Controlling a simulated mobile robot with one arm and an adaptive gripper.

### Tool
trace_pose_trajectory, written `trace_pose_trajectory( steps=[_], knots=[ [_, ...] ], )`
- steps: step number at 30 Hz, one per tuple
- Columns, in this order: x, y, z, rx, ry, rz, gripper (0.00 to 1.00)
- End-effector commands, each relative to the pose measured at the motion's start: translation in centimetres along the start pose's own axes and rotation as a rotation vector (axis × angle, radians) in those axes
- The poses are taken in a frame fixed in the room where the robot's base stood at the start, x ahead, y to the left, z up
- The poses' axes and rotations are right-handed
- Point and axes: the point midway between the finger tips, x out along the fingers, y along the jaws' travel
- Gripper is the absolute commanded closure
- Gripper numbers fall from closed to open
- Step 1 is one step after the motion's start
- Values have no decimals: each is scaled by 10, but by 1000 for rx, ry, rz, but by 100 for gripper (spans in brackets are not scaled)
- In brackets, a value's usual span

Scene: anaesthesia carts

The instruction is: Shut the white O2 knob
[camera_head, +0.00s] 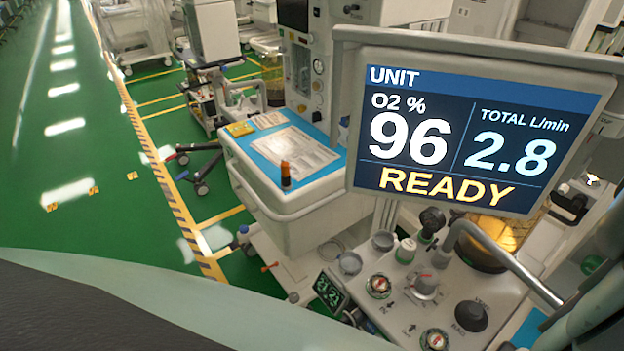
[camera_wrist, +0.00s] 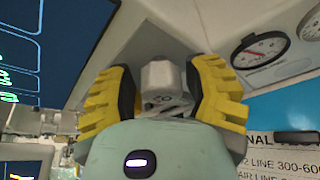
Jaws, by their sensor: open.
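My gripper (camera_wrist: 160,82) shows in the wrist view with its yellow, dark-lined fingers spread apart. A pale grey, faceted knob-like piece (camera_wrist: 158,72) stands between the fingers, in front of a light panel. I cannot tell whether it is the O2 knob or whether the fingers touch it. My gripper is not seen in the head view.
A monitor (camera_head: 480,130) reads O2 96 %, total 2.8 L/min, READY. Below it are a black knob (camera_head: 470,315), a grey knob (camera_head: 425,285) and a curved rail (camera_head: 500,255). A white cart (camera_head: 300,212) stands left. A dial gauge (camera_wrist: 262,50) is right of my gripper.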

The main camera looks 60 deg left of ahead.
Motion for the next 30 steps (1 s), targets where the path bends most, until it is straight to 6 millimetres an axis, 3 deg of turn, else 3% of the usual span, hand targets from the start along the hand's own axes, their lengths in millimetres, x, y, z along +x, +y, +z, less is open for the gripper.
trace_pose_trajectory(
  steps=[11, 22, 30],
  knots=[
    [-11, -12, 7, -42, -20, -65, 32],
    [-2, 4, 3, -119, 1, -54, 32],
    [-26, -1, -4, -123, 5, -55, 32]
  ],
)
